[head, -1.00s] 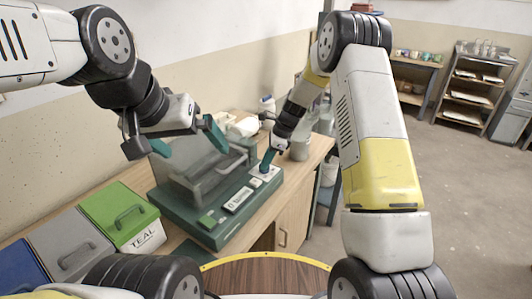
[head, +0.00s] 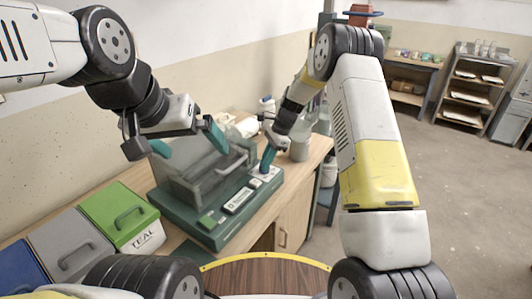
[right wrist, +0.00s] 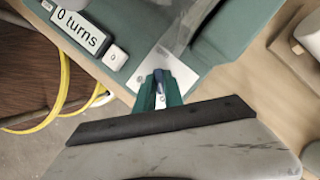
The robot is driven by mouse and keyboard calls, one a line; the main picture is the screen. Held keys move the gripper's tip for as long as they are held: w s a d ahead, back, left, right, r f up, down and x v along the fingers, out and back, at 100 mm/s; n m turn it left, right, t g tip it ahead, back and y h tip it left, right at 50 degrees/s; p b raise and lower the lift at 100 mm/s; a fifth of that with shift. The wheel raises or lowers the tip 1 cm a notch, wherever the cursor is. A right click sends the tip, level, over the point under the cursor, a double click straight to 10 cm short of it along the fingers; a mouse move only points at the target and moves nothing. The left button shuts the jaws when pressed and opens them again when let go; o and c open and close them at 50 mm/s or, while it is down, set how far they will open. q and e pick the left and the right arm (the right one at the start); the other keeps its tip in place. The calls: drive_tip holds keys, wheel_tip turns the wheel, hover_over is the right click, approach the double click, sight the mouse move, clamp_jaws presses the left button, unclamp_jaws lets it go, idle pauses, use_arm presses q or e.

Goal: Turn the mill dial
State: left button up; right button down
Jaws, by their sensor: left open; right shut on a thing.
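The mill (head: 212,232) has a dark green base with a clear, lidded box on it and stands on the wooden bench. Its label reads "0 turns" in the right wrist view (right wrist: 80,31). The mill dial sits on a white plate (right wrist: 182,72) at the base's right end; my fingers mostly hide it. My right gripper (head: 268,160) points down at this plate, and in the right wrist view (right wrist: 160,93) its green fingers are shut on the small dial. My left gripper (head: 187,141) is open and empty, above the mill's left side, apart from it.
A grey jar (head: 299,148) and white bottle (head: 267,105) stand behind the right gripper. Open floor lies right.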

drive_tip(key=c, duration=1.4)
unclamp_jaws()
drive_tip(key=shift+c, duration=0.2)
drive_tip(key=s+v, duration=0.1)
drive_tip(key=v, duration=0.6)
drive_tip(key=shift+w+d+r, duration=0.2)
drive_tip(key=shift+w+r, duration=0.2)
drive_tip(key=shift+w, duration=0.15)
